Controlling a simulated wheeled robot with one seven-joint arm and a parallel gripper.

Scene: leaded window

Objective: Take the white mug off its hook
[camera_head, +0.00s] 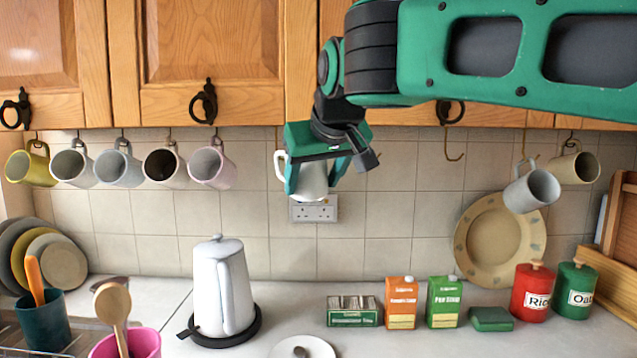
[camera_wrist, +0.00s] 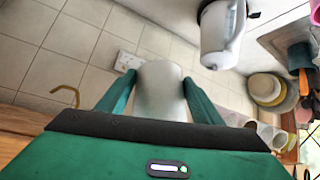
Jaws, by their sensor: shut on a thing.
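The white mug (camera_head: 313,181) is between the fingers of my gripper (camera_head: 318,180), below the wall cupboards and in front of the tiled wall. My green fingers press on its two sides, and its handle (camera_head: 280,166) sticks out to the left. A thin hook (camera_head: 277,134) comes down from the cupboard just above the handle; I cannot tell whether the handle still touches it. In the wrist view the mug (camera_wrist: 158,92) is pale and sits between both fingertips (camera_wrist: 158,88); its handle is not clear there.
Several mugs hang at the left, including a pink one (camera_head: 212,166); a grey mug (camera_head: 532,188) and a beige mug (camera_head: 575,167) hang at the right. An empty hook (camera_head: 453,150) is between. A white kettle (camera_head: 222,285) stands on the counter. A socket (camera_head: 314,209) is behind the mug.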

